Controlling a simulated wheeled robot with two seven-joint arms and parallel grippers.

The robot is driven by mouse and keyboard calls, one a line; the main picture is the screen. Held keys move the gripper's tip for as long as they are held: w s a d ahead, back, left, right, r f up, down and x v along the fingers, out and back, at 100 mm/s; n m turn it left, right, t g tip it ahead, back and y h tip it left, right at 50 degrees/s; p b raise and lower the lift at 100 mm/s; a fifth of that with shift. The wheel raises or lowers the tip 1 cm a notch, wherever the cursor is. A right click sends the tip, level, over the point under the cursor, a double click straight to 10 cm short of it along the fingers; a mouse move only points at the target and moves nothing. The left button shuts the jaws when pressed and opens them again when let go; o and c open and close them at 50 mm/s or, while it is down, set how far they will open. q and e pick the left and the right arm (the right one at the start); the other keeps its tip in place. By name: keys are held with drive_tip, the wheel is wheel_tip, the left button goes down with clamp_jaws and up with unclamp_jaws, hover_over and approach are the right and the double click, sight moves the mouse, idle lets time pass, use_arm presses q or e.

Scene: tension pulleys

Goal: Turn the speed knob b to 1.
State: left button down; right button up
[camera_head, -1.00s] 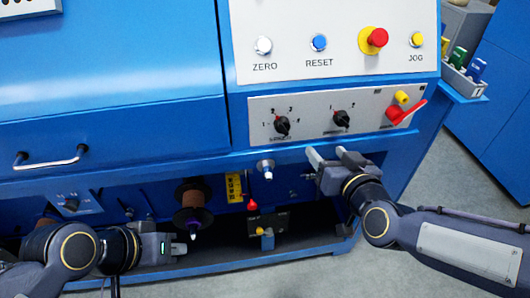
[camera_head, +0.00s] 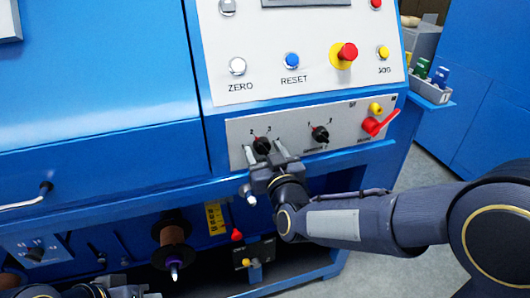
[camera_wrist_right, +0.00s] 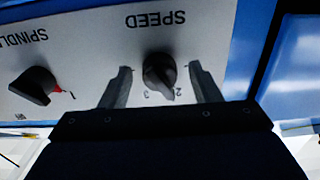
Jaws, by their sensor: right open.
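The black speed knob (camera_head: 262,145) is the left of two dark knobs on the grey panel. In the right wrist view, the knob (camera_wrist_right: 158,74) sits under an upside-down SPEED label. Its pointer end faces the fingers' base, between the numerals 2 and 3. My right gripper (camera_head: 264,151) is open at the knob, one finger on each side. In the right wrist view, the open fingers (camera_wrist_right: 160,72) show gaps on both sides of the knob; contact does not show. My left gripper (camera_head: 132,292) is at the bottom left, partly cut off, its jaws unclear.
The other dark knob (camera_head: 320,133), labelled SPINDLE in the wrist view, sits right of the speed knob. A red lever (camera_head: 376,126) and yellow button (camera_head: 375,108) are further right. Above are a red emergency button (camera_head: 346,52) and the RESET button (camera_head: 291,61). A spool (camera_head: 172,240) hangs below.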

drive_tip(key=shift+c, duration=0.5)
drive_tip(key=c, duration=0.9)
drive_tip(key=shift+n, duration=0.3)
drive_tip(key=n+p, duration=0.1)
drive_tip(key=n, duration=0.4)
drive_tip(key=shift+n, duration=0.3)
drive_tip(key=n+p, duration=0.1)
drive_tip(key=n, duration=0.4)
drive_tip(key=shift+n, duration=0.3)
drive_tip(key=shift+d, duration=0.1)
drive_tip(key=o, duration=1)
